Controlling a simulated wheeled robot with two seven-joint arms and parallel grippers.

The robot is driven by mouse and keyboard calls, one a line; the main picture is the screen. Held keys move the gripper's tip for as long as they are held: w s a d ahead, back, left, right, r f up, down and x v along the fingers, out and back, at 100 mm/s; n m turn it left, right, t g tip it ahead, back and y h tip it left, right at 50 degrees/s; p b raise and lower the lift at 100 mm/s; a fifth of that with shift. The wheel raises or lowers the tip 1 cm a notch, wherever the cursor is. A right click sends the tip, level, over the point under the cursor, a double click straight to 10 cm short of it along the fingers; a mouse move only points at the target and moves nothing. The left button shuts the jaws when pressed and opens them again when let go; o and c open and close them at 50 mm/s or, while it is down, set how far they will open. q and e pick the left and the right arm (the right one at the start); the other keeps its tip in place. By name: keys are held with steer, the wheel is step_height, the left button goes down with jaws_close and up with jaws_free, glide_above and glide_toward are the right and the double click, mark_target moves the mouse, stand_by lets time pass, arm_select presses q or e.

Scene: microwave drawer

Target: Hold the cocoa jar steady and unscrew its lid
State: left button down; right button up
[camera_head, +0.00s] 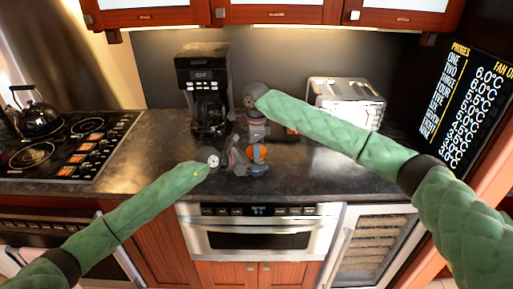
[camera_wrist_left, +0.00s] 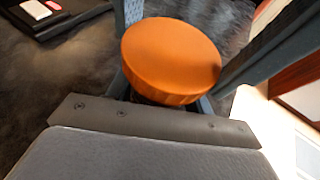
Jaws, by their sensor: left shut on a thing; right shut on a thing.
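The cocoa jar stands on the dark counter, mostly hidden by my grippers. Its orange lid (camera_head: 257,153) shows between them in the head view, and its round top (camera_wrist_left: 170,55) fills the middle of the left wrist view. My left gripper (camera_head: 247,163) is shut on the jar from the left, its fingers passing low, below the lid. My right gripper (camera_head: 258,140) comes from behind and is shut on the lid, with grey-blue fingers at its two sides. The lid looks level and sits on the jar; any gap under it is hidden.
A black coffee maker (camera_head: 205,90) stands behind to the left and a silver toaster (camera_head: 345,100) behind to the right. A dark tray (camera_wrist_left: 45,18) with small red and white things lies close by. The stove (camera_head: 70,145) with a kettle (camera_head: 38,120) is far left.

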steer(key=n, duration=1.3)
steer(key=shift+d+n, duration=0.1)
steer(key=shift+n, duration=0.2)
steer(key=o, duration=1.1)
steer(key=shift+r, duration=0.15)
